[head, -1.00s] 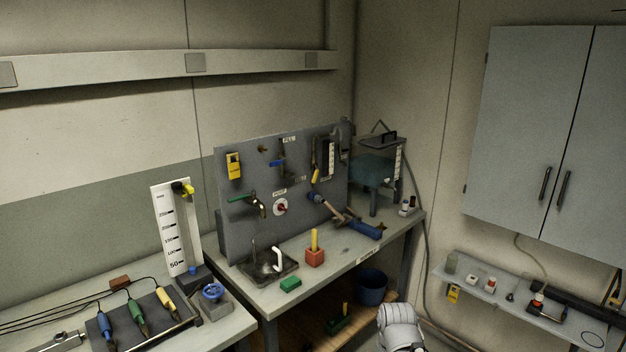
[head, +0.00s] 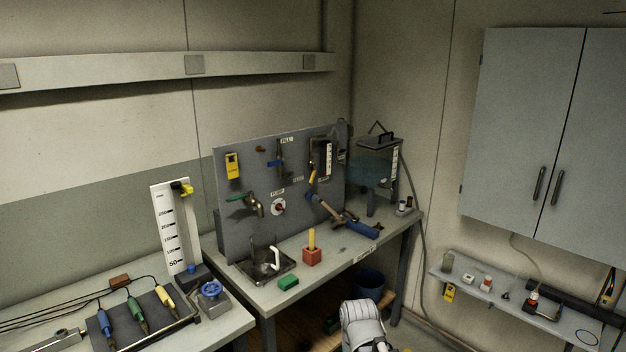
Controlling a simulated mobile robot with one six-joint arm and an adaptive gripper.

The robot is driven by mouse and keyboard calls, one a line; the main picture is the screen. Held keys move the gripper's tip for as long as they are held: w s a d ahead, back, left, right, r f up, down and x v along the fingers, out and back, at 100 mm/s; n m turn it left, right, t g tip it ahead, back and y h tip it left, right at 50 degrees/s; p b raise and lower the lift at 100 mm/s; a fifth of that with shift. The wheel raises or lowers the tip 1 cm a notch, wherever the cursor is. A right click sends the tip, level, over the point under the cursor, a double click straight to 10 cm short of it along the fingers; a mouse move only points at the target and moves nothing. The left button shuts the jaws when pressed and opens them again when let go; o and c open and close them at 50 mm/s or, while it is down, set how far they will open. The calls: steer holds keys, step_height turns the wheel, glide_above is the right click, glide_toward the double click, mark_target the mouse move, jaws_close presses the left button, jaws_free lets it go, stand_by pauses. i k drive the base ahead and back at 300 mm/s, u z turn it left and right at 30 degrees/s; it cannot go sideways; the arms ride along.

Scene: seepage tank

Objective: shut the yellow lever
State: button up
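The yellow lever (head: 312,174) is on the upright dark panel (head: 235,220) at the back of the bench, right of centre. It is small and hangs downward at a slant below a dark fitting. I cannot tell from this view whether it is open or shut. My gripper is not in view. Only a pale grey part of my arm shows at the bottom edge, well in front of and below the panel.
A blue lever (head: 281,160) and a green lever (head: 237,197) are on the panel. A tank (head: 374,165) stands at right. A dark bucket (head: 370,284) is below.

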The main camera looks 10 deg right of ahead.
mark_target(314, 173)
steer(key=u, duration=0.1)
steer(key=i, duration=1)
steer(key=z, duration=0.1)
